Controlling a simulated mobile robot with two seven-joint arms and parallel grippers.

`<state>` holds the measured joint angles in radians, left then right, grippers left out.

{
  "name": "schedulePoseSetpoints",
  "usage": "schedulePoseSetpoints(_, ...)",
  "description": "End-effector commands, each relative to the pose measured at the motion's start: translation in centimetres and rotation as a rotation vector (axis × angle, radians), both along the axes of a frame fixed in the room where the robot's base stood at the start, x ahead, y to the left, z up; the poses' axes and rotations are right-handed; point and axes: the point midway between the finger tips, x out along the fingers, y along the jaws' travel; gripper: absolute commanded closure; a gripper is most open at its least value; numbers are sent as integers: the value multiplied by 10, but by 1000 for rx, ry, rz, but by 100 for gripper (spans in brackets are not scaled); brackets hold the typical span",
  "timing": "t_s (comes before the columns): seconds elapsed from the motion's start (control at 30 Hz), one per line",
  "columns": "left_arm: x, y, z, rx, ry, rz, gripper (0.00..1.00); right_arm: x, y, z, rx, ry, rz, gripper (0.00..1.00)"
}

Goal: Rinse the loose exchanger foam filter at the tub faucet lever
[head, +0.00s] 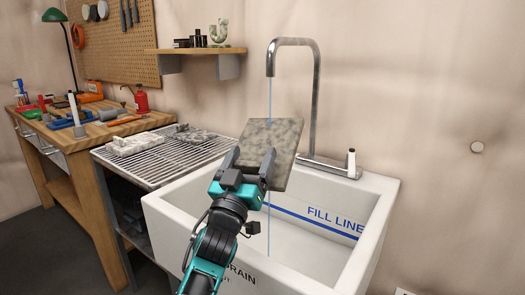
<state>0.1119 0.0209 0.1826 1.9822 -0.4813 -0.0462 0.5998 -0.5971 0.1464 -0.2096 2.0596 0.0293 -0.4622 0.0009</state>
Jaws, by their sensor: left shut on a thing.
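The foam filter (275,143) is a grey mottled slab, held tilted above the white tub (381,215). My left gripper (252,170) is shut on its lower edge. The chrome faucet (316,95) arches over the tub, and a thin blue stream of water (270,97) comes from its spout. The stream drops to the filter's top edge, passes out of sight there and shows again below, beside my gripper. I cannot tell whether it strikes the filter. The faucet lever (351,163) has a white upright handle at the right of the tub's back rim. My right gripper is not in view.
A wire drying rack (160,162) with grey and white pieces on it stands left of the tub. A wooden workbench (85,132) with tools is farther left. The tub's right inside is clear.

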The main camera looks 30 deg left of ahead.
Motion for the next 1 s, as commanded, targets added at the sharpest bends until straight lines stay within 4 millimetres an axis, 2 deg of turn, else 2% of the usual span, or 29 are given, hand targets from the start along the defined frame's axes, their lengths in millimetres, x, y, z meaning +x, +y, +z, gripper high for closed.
schedulePoseSetpoints(0.2,-1,-8,1,0,-2,-1,57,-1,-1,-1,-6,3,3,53)
schedulePoseSetpoints(0.47,-3,-8,1,1,-2,-1,57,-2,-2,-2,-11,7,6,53)
schedulePoseSetpoints(1.0,-45,-5,1,1,-1,1,57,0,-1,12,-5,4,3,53)
